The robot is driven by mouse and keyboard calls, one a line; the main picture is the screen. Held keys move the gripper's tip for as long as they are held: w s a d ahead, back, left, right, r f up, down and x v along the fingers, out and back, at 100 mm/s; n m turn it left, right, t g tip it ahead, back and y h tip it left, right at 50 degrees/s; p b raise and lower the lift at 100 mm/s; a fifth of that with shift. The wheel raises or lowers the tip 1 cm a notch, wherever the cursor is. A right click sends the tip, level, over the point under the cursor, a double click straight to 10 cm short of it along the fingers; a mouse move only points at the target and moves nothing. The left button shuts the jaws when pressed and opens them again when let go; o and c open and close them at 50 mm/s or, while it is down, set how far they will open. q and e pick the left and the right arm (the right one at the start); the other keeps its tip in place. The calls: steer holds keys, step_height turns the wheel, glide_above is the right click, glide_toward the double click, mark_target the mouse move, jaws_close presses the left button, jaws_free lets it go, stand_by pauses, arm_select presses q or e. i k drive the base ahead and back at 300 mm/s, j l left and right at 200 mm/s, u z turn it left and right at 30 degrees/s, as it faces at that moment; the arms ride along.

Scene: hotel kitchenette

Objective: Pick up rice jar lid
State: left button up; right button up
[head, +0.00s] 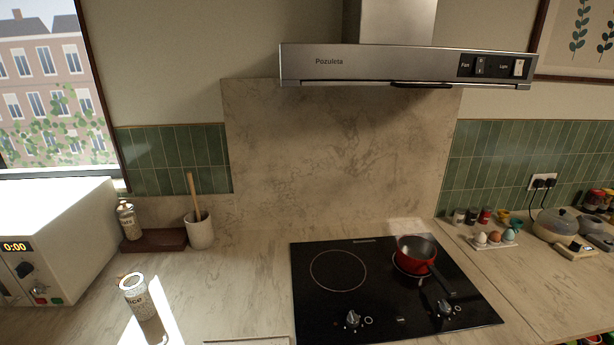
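A pale speckled jar (140,301) with a dark printed label stands on the counter at the lower left; the label looks like it may read "rice", but is too small to be sure. A light round lid (131,280) appears to sit on its top. A second, similar labelled jar (128,222) stands further back on a dark brown board (160,241), with a small top piece; its label is not readable. Neither of my grippers is in view.
A white microwave (62,235) stands at the left. A crock (200,231) with a wooden utensil is behind. The black hob (345,305) holds a red saucepan (414,253). An egg holder (492,243) is at right. Marble counter (235,290) between jar and hob is clear.

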mark_target(121, 276)
steer(key=k+u, duration=0.15)
steer(key=u, duration=1)
